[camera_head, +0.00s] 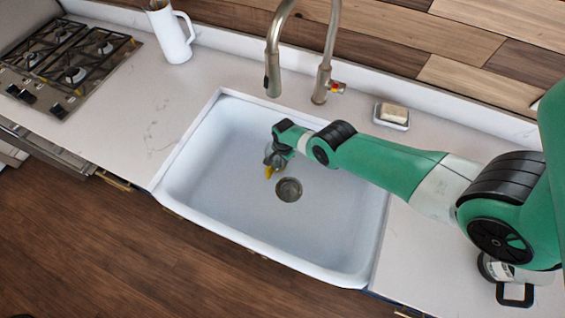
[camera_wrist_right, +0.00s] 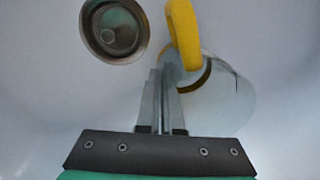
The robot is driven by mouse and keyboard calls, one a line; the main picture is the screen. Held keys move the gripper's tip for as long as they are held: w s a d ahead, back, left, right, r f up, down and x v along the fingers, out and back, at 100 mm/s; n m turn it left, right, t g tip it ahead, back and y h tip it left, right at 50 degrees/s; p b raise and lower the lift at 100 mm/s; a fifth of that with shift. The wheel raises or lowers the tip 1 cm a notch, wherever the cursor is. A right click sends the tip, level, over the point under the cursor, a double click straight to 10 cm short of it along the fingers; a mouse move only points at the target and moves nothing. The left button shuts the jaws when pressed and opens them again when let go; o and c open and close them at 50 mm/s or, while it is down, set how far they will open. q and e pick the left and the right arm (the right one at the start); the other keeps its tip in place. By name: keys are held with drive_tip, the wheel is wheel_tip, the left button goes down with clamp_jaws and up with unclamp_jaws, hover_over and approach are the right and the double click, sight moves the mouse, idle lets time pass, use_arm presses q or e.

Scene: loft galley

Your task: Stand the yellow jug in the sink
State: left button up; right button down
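The sink (camera_head: 225,205) is a white basin with a round drain (camera_head: 288,189). My right gripper (camera_head: 276,158) reaches into it from the right, left of and above the drain. In the head view, a small yellow part of the jug (camera_head: 269,172) shows below the gripper; the rest is mostly hidden. In the right wrist view, my narrow grey fingers (camera_wrist_right: 169,72) are close together on the yellow handle of the jug (camera_wrist_right: 182,35). A pale round body with a dark curved rim lies behind the fingers. I cannot tell whether the jug's base touches the sink floor. My left gripper is not in view.
A faucet (camera_head: 325,70) arches behind the sink. A white pitcher (camera_head: 171,38) stands on the counter at the back left, near the stove (camera_head: 68,58). A soap dish (camera_head: 391,116) is right of the faucet. A dark-handled container (camera_head: 512,280) stands at lower right.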

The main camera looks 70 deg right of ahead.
drive_tip(key=shift+f, duration=0.7)
drive_tip(key=shift+r, duration=0.2)
drive_tip(key=shift+f, duration=0.25)
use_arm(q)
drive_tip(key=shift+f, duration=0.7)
use_arm(e)
drive_tip(key=c, duration=1.1)
unclamp_jaws()
drive_tip(key=shift+r, duration=0.1)
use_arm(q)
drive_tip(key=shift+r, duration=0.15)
use_arm(e)
drive_tip(key=shift+r, duration=0.1)
wheel_tip(320, 180, up, 8)
drive_tip(key=p, duration=0.8)
drive_tip(key=shift+s+a, duration=0.1)
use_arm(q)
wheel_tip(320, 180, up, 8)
use_arm(e)
drive_tip(key=shift+f, duration=0.2)
